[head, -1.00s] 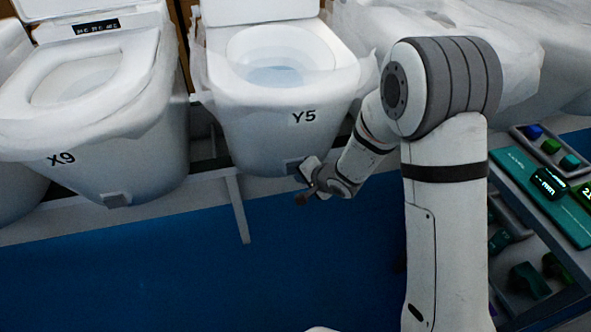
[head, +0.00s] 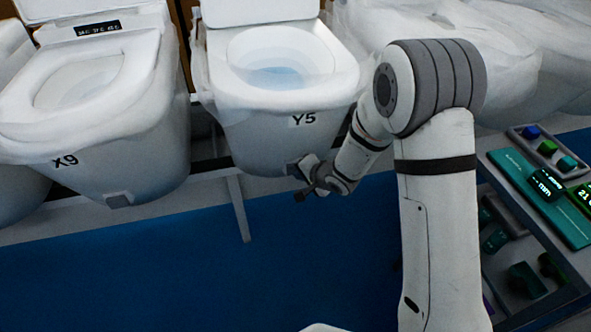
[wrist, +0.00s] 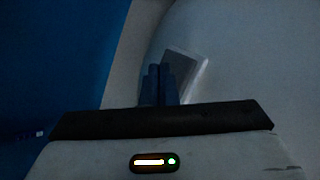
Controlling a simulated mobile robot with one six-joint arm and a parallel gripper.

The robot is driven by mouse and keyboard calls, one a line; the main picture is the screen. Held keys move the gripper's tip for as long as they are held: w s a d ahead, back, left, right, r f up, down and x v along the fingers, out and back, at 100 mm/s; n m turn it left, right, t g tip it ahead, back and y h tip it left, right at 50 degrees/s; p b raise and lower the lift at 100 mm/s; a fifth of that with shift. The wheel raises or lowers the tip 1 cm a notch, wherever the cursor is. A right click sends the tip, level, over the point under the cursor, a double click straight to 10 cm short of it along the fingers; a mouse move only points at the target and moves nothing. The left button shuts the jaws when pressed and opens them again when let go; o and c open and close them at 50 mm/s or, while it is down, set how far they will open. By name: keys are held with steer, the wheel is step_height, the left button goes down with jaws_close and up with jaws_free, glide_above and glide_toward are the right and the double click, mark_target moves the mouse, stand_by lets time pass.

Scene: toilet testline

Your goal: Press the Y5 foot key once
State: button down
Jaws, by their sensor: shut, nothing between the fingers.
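The Y5 toilet (head: 275,115) stands in the upper middle of the head view, its Y5 label on the front of the bowl. Its foot key, a small grey square (head: 292,168), is low on the front and partly hidden by my gripper. In the wrist view the key (wrist: 188,72) is a pale-edged grey plate just right of the fingertips. My gripper (wrist: 159,68) is shut and empty, its fingers pointing toward the key and overlapping its left edge in the picture. I cannot tell whether they touch it.
The X9 toilet (head: 95,120) stands to the left, with its own grey key (head: 119,200). Wrapped toilets (head: 510,60) continue to the right. A cart (head: 530,205) with coloured parts and displays stands at the right. The blue floor (head: 130,270) in front is clear.

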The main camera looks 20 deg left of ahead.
steer(key=shift+w+a, duration=0.15)
steer(key=shift+w, duration=0.05)
stand_by(0.5)
steer(key=shift+s, duration=0.1)
steer(key=shift+s+d, duration=0.45)
steer(key=shift+s, duration=0.15)
steer(key=shift+s+d, duration=0.45)
steer(key=shift+s, duration=0.25)
steer(key=shift+s+d, duration=0.4)
steer(key=shift+s, duration=0.35)
steer(key=shift+s+d, duration=0.45)
steer(key=shift+s, duration=0.25)
